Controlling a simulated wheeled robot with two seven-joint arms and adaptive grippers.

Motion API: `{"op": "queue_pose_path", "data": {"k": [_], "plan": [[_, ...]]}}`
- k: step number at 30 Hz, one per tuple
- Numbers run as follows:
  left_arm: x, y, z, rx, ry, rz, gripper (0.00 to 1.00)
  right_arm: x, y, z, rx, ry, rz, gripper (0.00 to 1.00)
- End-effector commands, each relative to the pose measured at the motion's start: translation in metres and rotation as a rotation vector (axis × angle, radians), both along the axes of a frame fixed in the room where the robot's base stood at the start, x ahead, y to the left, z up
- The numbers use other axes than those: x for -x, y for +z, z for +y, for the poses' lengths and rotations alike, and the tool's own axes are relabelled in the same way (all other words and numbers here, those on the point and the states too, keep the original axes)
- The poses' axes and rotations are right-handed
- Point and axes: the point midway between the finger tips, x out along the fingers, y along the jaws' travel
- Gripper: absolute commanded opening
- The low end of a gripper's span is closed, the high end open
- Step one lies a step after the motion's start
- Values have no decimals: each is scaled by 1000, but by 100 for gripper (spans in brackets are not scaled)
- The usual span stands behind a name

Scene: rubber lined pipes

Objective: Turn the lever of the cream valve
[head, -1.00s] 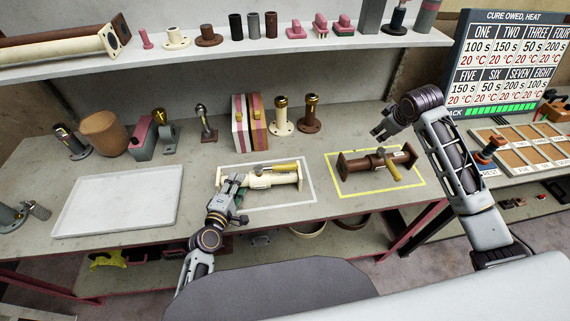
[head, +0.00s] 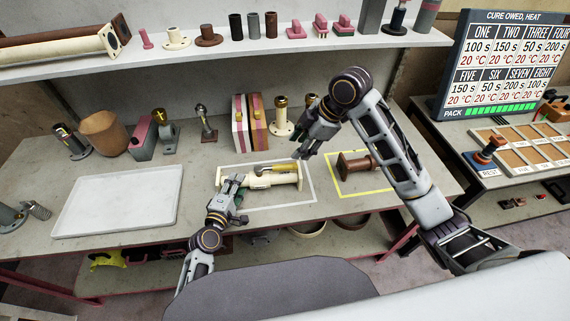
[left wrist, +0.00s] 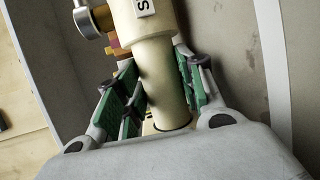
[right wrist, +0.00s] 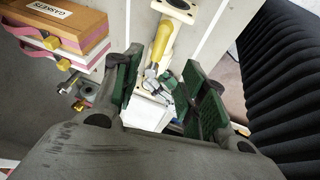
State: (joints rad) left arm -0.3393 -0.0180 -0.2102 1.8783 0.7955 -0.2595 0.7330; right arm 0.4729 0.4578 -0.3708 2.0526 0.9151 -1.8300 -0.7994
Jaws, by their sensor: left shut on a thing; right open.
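The cream valve (head: 284,180) lies on the bench inside a white outlined rectangle. Its yellow lever (head: 270,168) lies along the top of the body, towards the right end. The lever also shows in the right wrist view (right wrist: 161,40). My left gripper (head: 238,188) is shut on the left part of the cream valve; in the left wrist view its green pads sit on both sides of the cream pipe (left wrist: 158,72). My right gripper (head: 306,146) is open and empty, above and behind the valve's right end. In the right wrist view the lever shows between its fingers, farther off.
A brown valve (head: 352,164) lies in a yellow outline, partly hidden by my right arm. Behind stand a cream flanged post (head: 281,124) and boxes (head: 250,125). A white tray (head: 118,203) lies at left. A shelf (head: 220,47) runs above.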

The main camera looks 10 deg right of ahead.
Motion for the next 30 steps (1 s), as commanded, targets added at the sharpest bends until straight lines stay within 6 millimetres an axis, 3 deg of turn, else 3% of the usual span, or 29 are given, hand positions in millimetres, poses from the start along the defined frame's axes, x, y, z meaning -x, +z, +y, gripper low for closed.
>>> {"op": "queue_pose_path", "data": {"k": [14, 30], "plan": [[-1, 2, 0, 2, 0, -2, 0, -2, -8, 3, -2, -4, 2, 42], [-1, 2, 0, 2, 0, -2, 0, -15, -66, 27, -2, -4, 3, 42]]}}
